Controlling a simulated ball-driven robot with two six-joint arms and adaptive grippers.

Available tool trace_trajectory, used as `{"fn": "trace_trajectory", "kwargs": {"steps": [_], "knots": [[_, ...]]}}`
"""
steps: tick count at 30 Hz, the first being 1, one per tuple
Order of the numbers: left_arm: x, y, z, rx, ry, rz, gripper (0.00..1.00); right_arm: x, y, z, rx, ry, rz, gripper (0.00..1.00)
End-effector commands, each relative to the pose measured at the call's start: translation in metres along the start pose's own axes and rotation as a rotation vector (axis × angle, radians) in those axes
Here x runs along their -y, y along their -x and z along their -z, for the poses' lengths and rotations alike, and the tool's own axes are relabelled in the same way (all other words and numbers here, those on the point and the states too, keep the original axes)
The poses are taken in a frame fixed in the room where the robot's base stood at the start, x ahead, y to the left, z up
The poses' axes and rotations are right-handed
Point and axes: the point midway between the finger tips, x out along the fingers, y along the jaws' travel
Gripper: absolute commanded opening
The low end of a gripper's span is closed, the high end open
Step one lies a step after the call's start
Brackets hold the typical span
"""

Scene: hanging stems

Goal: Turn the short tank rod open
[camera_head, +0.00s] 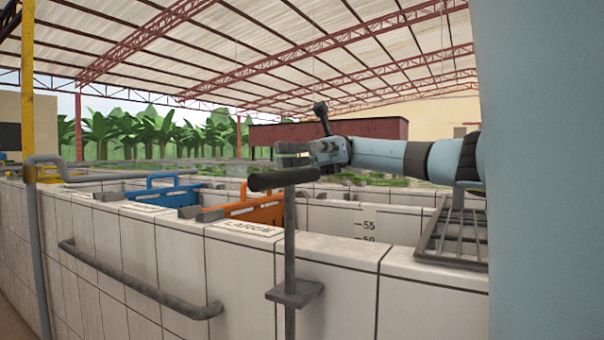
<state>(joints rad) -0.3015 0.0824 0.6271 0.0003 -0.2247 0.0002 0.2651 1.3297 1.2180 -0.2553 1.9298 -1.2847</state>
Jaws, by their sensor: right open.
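A dark grey rod (289,240) stands upright at the front tank wall, with a thick cross handle (284,179) at its top and a small flat plate (294,292) lower down. I take it for the short tank rod. The handle lies roughly level and points left and right in the picture. My right gripper (294,154) comes in from the right. It is open, with its fingers just above or behind the handle in the picture; contact cannot be told. Nothing shows between the fingers. My left gripper is out of view.
White tiled tank walls (240,285) run across the front, with a grey rail (140,284) on them. Blue (160,194) and orange (250,212) gates stand behind. A metal grate (452,232) lies at right. A tall grey pipe (35,190) stands at left.

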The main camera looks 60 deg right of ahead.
Motion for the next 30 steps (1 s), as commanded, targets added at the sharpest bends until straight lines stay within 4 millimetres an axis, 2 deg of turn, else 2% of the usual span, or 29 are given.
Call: {"fn": "trace_trajectory", "kwargs": {"steps": [3, 10, 30], "knots": [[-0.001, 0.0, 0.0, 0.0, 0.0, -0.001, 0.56, -0.004, 0.0, -0.025, -0.002, 0.003, 0.001, 0.48], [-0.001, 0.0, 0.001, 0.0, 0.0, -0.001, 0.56, -0.01, 0.0, -0.053, 0.001, 0.001, 0.001, 0.48], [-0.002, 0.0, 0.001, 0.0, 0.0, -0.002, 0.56, -0.01, 0.0, -0.056, 0.001, -0.002, 0.0, 0.48]]}}
